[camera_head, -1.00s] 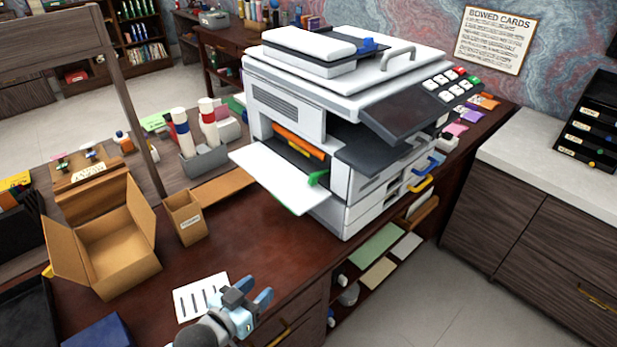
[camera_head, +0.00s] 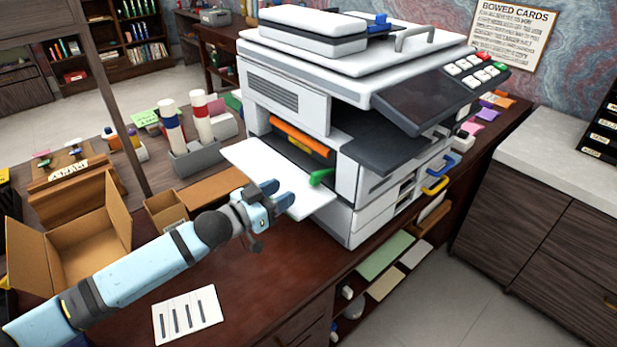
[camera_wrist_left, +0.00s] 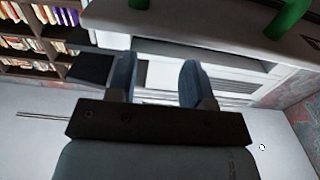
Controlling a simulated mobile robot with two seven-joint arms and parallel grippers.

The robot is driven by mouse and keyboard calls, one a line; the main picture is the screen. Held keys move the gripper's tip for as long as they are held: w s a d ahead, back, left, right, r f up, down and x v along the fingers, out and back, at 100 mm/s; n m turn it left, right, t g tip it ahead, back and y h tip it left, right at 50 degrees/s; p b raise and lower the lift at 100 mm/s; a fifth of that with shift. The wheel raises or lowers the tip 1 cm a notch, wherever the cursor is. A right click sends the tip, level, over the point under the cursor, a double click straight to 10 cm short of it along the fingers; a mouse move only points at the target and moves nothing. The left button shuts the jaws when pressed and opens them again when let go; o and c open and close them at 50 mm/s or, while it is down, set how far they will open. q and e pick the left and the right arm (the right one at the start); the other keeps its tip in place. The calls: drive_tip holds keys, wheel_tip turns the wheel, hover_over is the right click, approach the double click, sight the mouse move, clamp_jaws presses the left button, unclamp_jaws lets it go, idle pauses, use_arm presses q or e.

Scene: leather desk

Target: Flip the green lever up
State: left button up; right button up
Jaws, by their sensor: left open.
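The printer (camera_head: 300,135) stands on the desk with its white side door (camera_head: 262,165) folded down. The green lever (camera_head: 320,177) sits at the opening, near the inner right end of that door. An orange part (camera_head: 302,138) lies deeper in the opening. Green also shows at the top right of the left wrist view (camera_wrist_left: 290,18). My left gripper (camera_head: 283,197) is open and empty, at the front edge of the folded-down door, left of and slightly below the lever, apart from it. Its two blue fingers (camera_wrist_left: 158,82) show in the left wrist view. My right gripper is out of view.
An open cardboard box (camera_head: 75,245) and a small brown box (camera_head: 165,208) stand left on the desk (camera_head: 260,290). A printed sheet (camera_head: 187,315) lies at the front. The desk between sheet and printer is clear. A control panel (camera_head: 425,90) juts from the printer's right side.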

sight(313, 175)
use_arm(q)
drive_tip(key=x, duration=0.8)
drive_tip(key=shift+w+d+f, duration=0.1)
drive_tip(key=shift+w+d, duration=0.15)
clamp_jaws()
